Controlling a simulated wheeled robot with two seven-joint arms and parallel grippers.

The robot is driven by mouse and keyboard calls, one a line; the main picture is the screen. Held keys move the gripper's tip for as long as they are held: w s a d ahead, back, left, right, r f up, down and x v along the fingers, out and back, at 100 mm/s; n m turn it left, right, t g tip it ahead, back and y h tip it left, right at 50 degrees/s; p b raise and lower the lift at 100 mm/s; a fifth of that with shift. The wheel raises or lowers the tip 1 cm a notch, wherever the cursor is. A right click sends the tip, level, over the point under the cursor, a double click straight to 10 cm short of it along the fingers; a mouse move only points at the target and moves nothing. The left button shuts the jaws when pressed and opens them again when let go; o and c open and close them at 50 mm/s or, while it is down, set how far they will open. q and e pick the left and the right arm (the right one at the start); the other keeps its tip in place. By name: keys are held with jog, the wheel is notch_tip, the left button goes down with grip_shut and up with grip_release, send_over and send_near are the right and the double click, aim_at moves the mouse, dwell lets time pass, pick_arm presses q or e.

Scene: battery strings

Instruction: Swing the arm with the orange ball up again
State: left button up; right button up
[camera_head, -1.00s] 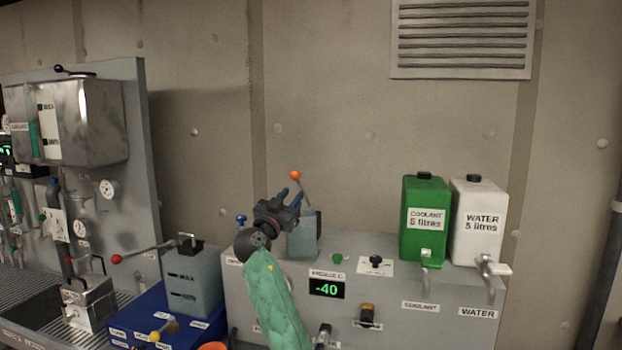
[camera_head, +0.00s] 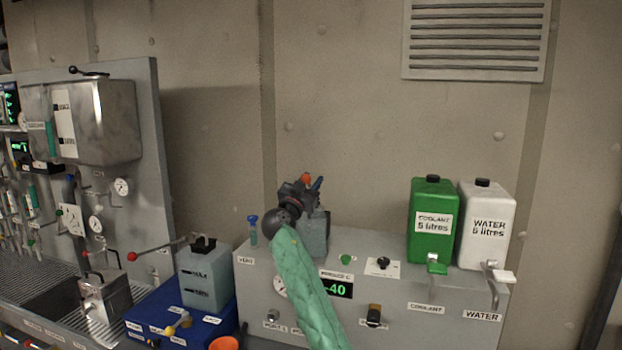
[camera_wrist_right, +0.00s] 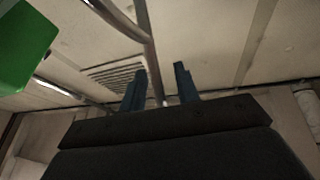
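The orange ball (camera_head: 306,177) shows as a small patch at the top of my right gripper, which hides most of it. Its arm is hidden in the head view. The grey box (camera_head: 314,236) that it stood over in the earlier frame is partly behind the gripper. My left gripper is not in view.
A green coolant canister (camera_head: 432,205) and a white water canister (camera_head: 487,228) stand right on the grey bench (camera_head: 400,292). The wall above the gripper is clear.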

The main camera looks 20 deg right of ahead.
jog(key=shift+w+d, duration=0.1)
jog(key=shift+r, duration=0.1)
jog(key=shift+c, duration=0.4)
grip_shut()
